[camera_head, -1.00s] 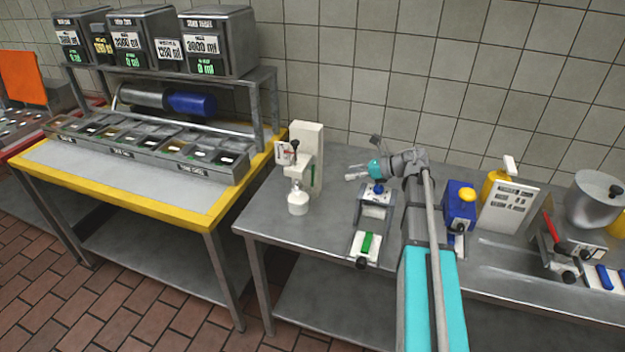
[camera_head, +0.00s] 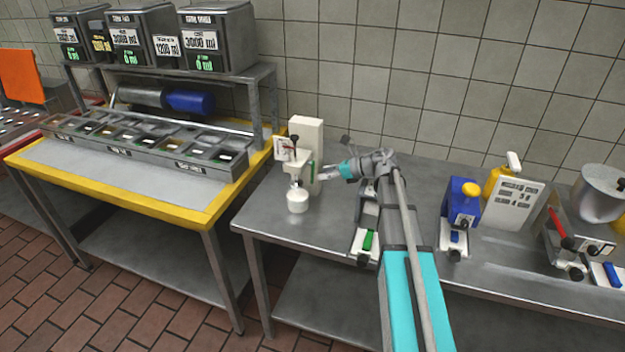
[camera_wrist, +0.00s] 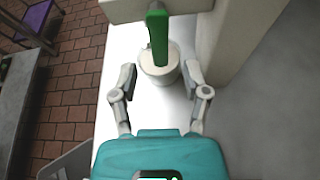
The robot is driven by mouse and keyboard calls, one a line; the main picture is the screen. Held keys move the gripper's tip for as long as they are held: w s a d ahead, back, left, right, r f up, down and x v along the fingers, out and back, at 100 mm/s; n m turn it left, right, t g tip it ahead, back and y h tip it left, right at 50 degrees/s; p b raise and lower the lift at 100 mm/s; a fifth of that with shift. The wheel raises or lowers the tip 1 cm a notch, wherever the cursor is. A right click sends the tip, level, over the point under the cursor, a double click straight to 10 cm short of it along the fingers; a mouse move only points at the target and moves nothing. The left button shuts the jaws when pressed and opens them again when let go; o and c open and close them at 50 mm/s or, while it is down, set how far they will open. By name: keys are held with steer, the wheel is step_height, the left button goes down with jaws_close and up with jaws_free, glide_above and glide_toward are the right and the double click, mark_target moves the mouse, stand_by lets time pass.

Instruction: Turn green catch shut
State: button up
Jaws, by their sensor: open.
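The green catch (camera_head: 312,171) is a narrow upright bar on the right side of a white dispenser machine (camera_head: 306,140). In the wrist view the green catch (camera_wrist: 157,35) hangs from the machine's pale body, ahead of my gripper and between the lines of its fingers. A white cup (camera_head: 297,200) stands below the machine's head; it also shows behind the catch in the wrist view (camera_wrist: 160,66). My gripper (camera_head: 322,174) is just right of the machine. In the wrist view my gripper (camera_wrist: 162,82) is open and empty, with its fingertips short of the catch.
The steel table (camera_head: 262,222) is bare around the machine's base. A board with a green block (camera_head: 367,241) lies near the table's front edge, partly behind my arm. A blue device (camera_head: 461,205) stands to the right. A yellow-edged table (camera_head: 190,212) is at left.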

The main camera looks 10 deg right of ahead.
mark_target(313, 175)
steer(key=shift+b+x, duration=0.65)
steer(key=shift+x, duration=1.7)
jaws_close()
